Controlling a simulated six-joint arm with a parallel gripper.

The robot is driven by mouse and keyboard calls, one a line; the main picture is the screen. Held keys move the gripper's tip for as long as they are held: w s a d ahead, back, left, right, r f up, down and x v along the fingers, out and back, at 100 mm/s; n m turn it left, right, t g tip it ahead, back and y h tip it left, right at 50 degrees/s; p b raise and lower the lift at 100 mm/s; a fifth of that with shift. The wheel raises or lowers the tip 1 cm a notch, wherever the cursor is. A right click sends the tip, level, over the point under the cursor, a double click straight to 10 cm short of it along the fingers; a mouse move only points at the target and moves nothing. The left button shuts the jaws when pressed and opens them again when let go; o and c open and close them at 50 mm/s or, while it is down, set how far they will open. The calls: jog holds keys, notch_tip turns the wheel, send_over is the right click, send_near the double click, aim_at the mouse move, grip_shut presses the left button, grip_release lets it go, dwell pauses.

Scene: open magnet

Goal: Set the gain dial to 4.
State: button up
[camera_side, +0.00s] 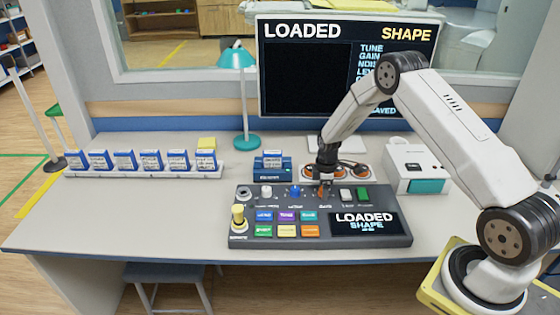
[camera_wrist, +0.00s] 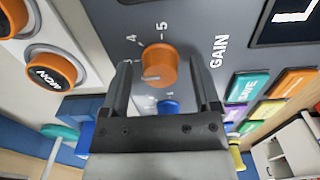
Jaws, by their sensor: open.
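The gain dial is an orange knob (camera_wrist: 160,60) on the grey console (camera_side: 240,215), with the word GAIN beside it in the wrist view. The numbers 4 and 5 show above it there. A pale mark on the knob is at its lower left, away from both numbers; its exact setting I cannot tell. My gripper (camera_wrist: 160,70) is open, with one finger on each side of the knob and gaps visible in that view. Whether the tips reach down past the knob's top is unclear. In the side view my gripper (camera_side: 325,176) is over the orange knob (camera_side: 321,192).
Coloured buttons (camera_side: 286,216) and a small screen reading LOADED SHAPE (camera_side: 364,222) are in front. Round orange-rimmed buttons (camera_side: 350,171) stand behind the console.

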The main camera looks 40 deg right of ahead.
grip_shut()
jog(key=shift+m, duration=0.4)
jog(key=m, duration=0.9)
dwell(0.4)
dwell(0.4)
grip_release()
